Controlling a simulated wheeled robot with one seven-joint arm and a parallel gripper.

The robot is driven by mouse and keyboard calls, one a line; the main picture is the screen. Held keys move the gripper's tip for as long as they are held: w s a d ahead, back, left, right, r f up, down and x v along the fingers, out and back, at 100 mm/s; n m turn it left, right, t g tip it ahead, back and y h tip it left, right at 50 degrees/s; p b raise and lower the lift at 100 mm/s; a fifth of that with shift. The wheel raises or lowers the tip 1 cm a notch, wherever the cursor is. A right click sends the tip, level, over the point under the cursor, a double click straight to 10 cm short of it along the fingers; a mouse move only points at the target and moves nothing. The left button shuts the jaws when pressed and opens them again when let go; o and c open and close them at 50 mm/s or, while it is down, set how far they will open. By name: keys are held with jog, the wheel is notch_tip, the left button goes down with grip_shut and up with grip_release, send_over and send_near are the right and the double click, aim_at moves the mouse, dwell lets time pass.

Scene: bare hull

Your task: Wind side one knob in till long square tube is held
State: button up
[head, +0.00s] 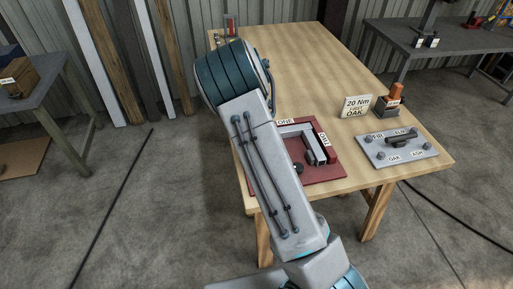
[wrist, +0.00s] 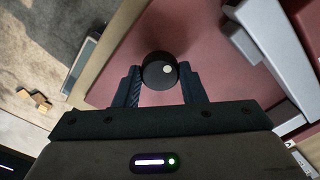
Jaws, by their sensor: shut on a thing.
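A dark red fixture (head: 325,178) lies on the wooden bench, partly hidden behind my arm, with labels reading ONE (head: 285,121) and TWO (head: 323,140). A grey square-section piece with a dark end (head: 315,150), apparently the long square tube, lies in it; its far part is hidden. A black knob (head: 298,168) shows beside my arm. In the wrist view, my gripper (wrist: 160,92) is shut on a round black knob (wrist: 160,70) with a pale dot, at the red plate. Which side this knob belongs to cannot be told. Grey bars (wrist: 280,45) lie to its right.
A sign (head: 357,106) reading 20 Nm, FIRST OAK stands on the bench near an orange-topped object (head: 395,95). A grey plate (head: 398,148) with labelled knobs and a dark handle lies at the right corner. The bench's middle is clear.

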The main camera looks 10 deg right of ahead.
jog(key=m+p, duration=0.2)
jog(key=m, duration=0.1)
jog(key=shift+r+m, duration=0.2)
jog(key=shift+m, duration=0.1)
jog(key=shift+f+m+p, duration=0.1)
jog(key=shift+m+p, duration=0.7)
jog(key=shift+m, duration=0.6)
jog(key=shift+w, duration=0.1)
jog(key=o, duration=1)
notch_tip(320, 180, up, 14)
jog(key=b, duration=0.1)
jog(key=shift+f, duration=0.15)
